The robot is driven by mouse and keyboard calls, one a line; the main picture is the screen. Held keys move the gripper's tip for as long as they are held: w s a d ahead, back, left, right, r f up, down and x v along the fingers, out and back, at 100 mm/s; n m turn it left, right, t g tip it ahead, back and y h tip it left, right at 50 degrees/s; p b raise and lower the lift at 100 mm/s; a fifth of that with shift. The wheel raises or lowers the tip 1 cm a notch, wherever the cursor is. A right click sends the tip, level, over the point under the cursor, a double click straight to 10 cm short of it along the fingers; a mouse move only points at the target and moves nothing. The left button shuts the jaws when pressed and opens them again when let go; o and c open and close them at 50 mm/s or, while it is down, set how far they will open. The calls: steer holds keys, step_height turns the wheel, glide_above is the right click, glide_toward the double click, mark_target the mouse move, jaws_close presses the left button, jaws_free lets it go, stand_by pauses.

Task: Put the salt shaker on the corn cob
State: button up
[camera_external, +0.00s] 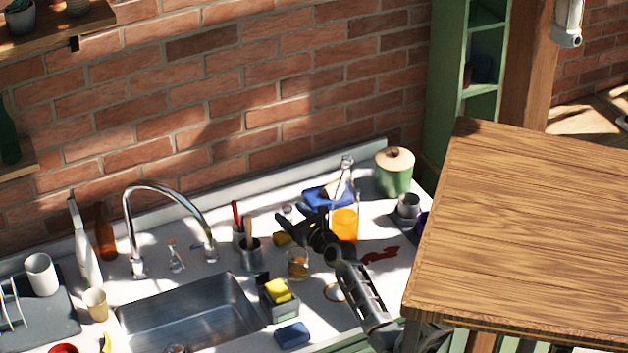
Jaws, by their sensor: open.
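My gripper (307,222) is dark and stands open over the counter, right of the cup of utensils. A small yellow-brown thing (282,240) lies just left of it and may be the corn cob, but it is too small to be sure. A small pale thing (287,209) behind my gripper may be the salt shaker; I cannot tell. My gripper partly covers this area, and I cannot tell if it touches anything.
A glass bottle of orange liquid (344,224) stands close right of my gripper, with a blue cloth (322,197) behind. A glass jar (297,263) and utensil cup (249,254) stand near. A sink (190,318) lies left; a wooden tabletop (530,240) is at right.

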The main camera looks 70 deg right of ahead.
steer(key=v, duration=0.9)
steer(key=shift+s+a, duration=0.2)
steer(key=shift+s, duration=0.1)
steer(key=shift+a, duration=0.1)
steer(key=s+a+f+n+t+y+p, duration=0.1)
steer(key=s+a+n+y+p, duration=0.1)
steer(key=s+a+n, duration=0.75)
steer(key=s+a+f+n+t+y+p, duration=0.15)
steer(key=s+a+n, duration=0.25)
steer(key=a+n, duration=1.05)
steer(key=s+a+r+n+g+y+p, duration=0.1)
steer(key=s+a+r+n+y, duration=0.1)
steer(key=s+a+n, duration=0.4)
steer(key=s+a+r+n+g+y+p, duration=0.1)
steer(key=s+a+r+n+y, duration=0.1)
steer(key=s+a+n+y, duration=0.2)
steer(key=s+a+n, duration=0.3)
steer(key=s+n, duration=0.3)
steer(key=n, duration=0.2)
steer(key=shift+s+r, duration=0.35)
steer(key=shift+s, duration=0.05)
steer(key=shift+g, duration=0.25)
